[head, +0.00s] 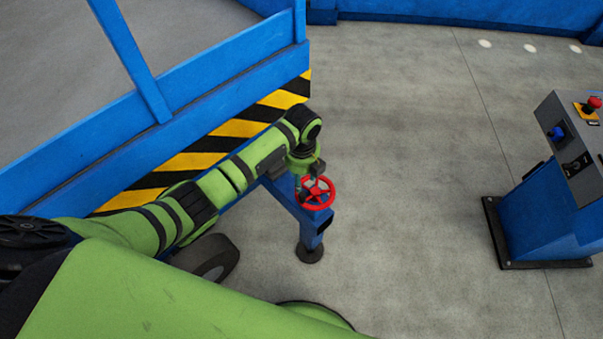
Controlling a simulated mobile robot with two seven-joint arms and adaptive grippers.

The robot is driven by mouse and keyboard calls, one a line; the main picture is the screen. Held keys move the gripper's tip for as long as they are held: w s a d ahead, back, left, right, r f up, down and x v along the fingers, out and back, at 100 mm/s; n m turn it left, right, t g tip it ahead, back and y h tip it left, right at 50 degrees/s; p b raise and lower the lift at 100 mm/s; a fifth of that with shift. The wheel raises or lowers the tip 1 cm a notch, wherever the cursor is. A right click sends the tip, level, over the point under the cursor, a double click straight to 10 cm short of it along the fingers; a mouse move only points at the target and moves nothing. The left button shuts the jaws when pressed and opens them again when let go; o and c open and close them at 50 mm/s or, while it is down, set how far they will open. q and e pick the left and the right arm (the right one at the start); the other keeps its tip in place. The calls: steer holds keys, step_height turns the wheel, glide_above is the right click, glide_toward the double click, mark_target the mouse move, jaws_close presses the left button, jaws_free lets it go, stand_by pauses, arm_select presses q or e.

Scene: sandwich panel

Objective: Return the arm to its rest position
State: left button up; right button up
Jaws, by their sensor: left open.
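My left arm (215,185), green with black bands, reaches in from the left and bends downward at its wrist (303,124). My left gripper (301,184) points down at the end of it, small and partly hidden, and is open. It is right beside a red handwheel (318,193). Whether it touches the wheel I cannot tell. The handwheel sits on top of a blue post (312,230) with a dark round foot. My right gripper is not in view.
A blue frame (100,145) with a yellow-black striped panel (237,128) runs behind my left arm. A blue control console (545,215) with a red button (594,103) and a blue knob (556,133) stands at the right. The grey floor (420,170) between post and console is clear.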

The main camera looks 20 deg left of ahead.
arm_select(q)
steer(key=shift+r, duration=0.45)
